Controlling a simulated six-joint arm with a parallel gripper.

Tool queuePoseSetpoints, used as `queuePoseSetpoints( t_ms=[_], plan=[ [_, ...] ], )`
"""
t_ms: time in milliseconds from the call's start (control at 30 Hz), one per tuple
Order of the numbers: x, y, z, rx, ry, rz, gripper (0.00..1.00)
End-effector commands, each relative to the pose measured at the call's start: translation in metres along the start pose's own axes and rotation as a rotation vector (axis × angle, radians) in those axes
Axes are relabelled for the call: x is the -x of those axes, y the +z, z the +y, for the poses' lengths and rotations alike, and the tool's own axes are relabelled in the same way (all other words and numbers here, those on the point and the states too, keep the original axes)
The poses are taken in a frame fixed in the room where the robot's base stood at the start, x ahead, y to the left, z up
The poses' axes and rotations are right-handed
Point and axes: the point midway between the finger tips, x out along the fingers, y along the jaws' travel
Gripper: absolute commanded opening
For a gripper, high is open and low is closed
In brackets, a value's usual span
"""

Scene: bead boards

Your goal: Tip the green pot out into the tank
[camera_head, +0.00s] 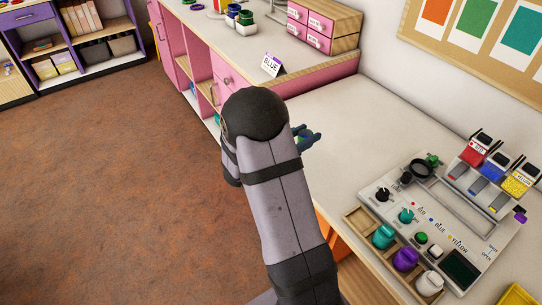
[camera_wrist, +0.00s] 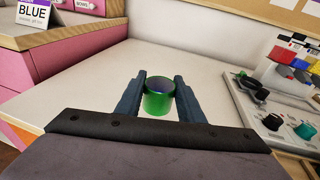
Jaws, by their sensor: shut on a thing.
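The green pot (camera_wrist: 158,101) is between the two fingers of my gripper (camera_wrist: 158,92) in the wrist view. My gripper is shut on it. The pot looks upright, and its inside looks bluish; I cannot tell what is in it. In the head view my gripper (camera_head: 308,138) is over the left part of the white table, mostly hidden behind my arm, well left of the machine board. The grey machine board (camera_head: 440,212) has red, blue and yellow containers at its back, a round black ring and a rectangular frame. I cannot tell which part is the tank.
A card reading BLUE (camera_head: 271,65) stands on the pink cabinet (camera_head: 225,75), which rises beside the table. Small pots (camera_head: 246,24) and pink drawers (camera_head: 311,32) are on top. A wooden rack (camera_head: 362,224) with jars edges the board. The white table (camera_head: 350,120) is clear between.

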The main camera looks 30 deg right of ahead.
Motion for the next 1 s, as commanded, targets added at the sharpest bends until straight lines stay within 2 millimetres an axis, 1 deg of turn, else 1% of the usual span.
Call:
queuePoseSetpoints(
  t_ms=[33, 100, 167, 200, 267, 300, 367, 400, 467, 500, 567, 733, 900, 1000],
  plan=[
    [-0.019, 0.014, -0.014, -0.008, -0.031, -0.001, 0.11],
    [-0.042, 0.026, -0.031, -0.009, -0.063, -0.001, 0.11],
    [-0.061, 0.036, -0.047, -0.010, -0.091, 0.000, 0.11],
    [-0.073, 0.043, -0.059, -0.012, -0.110, 0.002, 0.11],
    [-0.090, 0.054, -0.077, -0.015, -0.137, 0.002, 0.11],
    [-0.100, 0.061, -0.090, -0.015, -0.157, 0.003, 0.11],
    [-0.115, 0.071, -0.109, -0.016, -0.183, 0.005, 0.11],
    [-0.124, 0.078, -0.123, -0.018, -0.201, 0.006, 0.11],
    [-0.137, 0.089, -0.144, -0.019, -0.228, 0.006, 0.11],
    [-0.145, 0.096, -0.158, -0.020, -0.245, 0.007, 0.11],
    [-0.155, 0.106, -0.181, -0.021, -0.272, 0.009, 0.11],
    [-0.178, 0.135, -0.247, -0.026, -0.345, 0.014, 0.11],
    [-0.191, 0.162, -0.313, -0.031, -0.415, 0.018, 0.11],
    [-0.193, 0.175, -0.348, -0.033, -0.452, 0.021, 0.11]
  ],
)
